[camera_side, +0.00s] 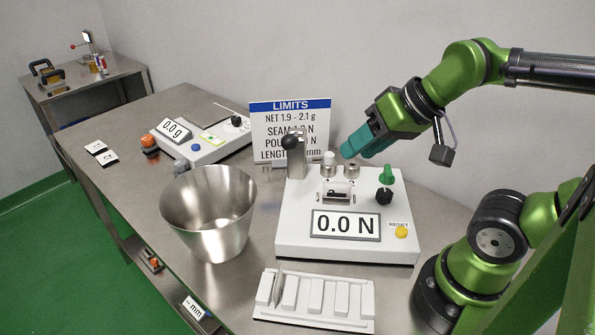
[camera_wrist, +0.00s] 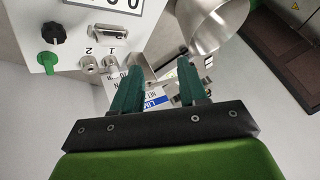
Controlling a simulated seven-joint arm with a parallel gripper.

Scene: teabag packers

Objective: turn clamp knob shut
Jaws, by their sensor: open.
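The force tester (camera_side: 290,240) is a white box reading 0.0 N. Two small metal clamp posts stand at its back, a left one with a pale top (camera_side: 328,160) and a right one (camera_side: 352,171). The wrist view shows two round metal fittings labelled 1 (camera_wrist: 109,64) and 2 (camera_wrist: 88,65). A black knob (camera_side: 384,195) and a green knob (camera_side: 387,174) are on the right of the tester. I cannot tell which is the clamp knob. My gripper (camera_side: 350,150) is open and empty, its teal fingers above the tester's back edge, apart from the knobs.
A metal bucket (camera_side: 209,215) stands left of the tester. A slotted white rack (camera_side: 315,300) lies in front. A LIMITS sign (camera_side: 290,118) stands behind, beside a black-ball lever (camera_side: 290,142). A scale (camera_side: 200,135) is at the back left.

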